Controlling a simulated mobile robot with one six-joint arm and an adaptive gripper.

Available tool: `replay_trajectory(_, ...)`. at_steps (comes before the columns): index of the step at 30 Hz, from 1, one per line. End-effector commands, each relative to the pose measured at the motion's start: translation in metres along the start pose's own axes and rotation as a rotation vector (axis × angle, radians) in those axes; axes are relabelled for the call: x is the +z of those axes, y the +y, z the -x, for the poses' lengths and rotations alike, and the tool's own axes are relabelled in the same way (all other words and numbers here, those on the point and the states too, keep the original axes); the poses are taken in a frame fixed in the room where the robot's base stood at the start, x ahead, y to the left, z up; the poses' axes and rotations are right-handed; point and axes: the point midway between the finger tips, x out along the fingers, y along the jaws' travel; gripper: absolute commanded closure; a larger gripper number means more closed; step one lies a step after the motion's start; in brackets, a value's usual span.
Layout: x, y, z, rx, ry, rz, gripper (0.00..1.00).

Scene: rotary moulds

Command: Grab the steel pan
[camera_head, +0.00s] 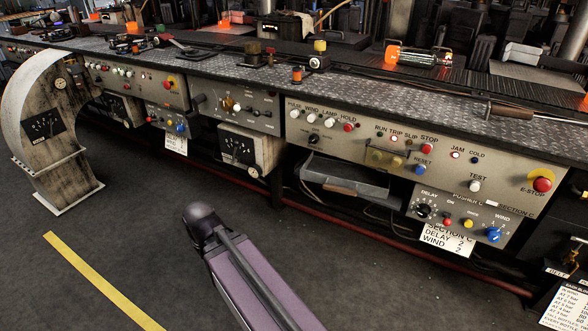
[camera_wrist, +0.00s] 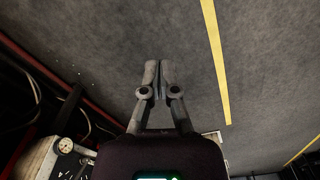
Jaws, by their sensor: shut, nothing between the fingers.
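A shallow grey metal pan (camera_head: 345,178) with a raised rim sits below the front panel of the bench, right of centre in the head view. It looks like the steel pan. A dark part of the panel underside shades its back, and I cannot tell what supports it. My gripper (camera_wrist: 158,68) shows in the wrist view with its two fingers together, nothing between them, over bare dark floor. The pan does not show clearly in the wrist view. In the head view only my purple arm is seen, in front of the bench and apart from the pan.
The long bench (camera_head: 240,66) has a treadplate top and front panels of knobs and buttons, including a red E-stop (camera_head: 542,184). A red pipe (camera_head: 400,250) runs low beneath it. A curved worn stand (camera_head: 48,150) is at left. The floor by the yellow line (camera_head: 100,280) is clear.

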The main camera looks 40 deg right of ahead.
Motion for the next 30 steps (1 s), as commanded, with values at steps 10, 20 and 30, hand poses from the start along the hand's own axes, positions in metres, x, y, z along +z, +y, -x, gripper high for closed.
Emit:
replay_trajectory(10, -0.01, 0.011, -0.006, 0.046, -0.002, -0.005, 1.0)
replay_trajectory(20, -0.062, 0.086, -0.029, 0.345, -0.024, -0.042, 1.0)
replay_trajectory(30, -0.13, 0.186, -0.026, 0.806, -0.072, -0.094, 1.0)
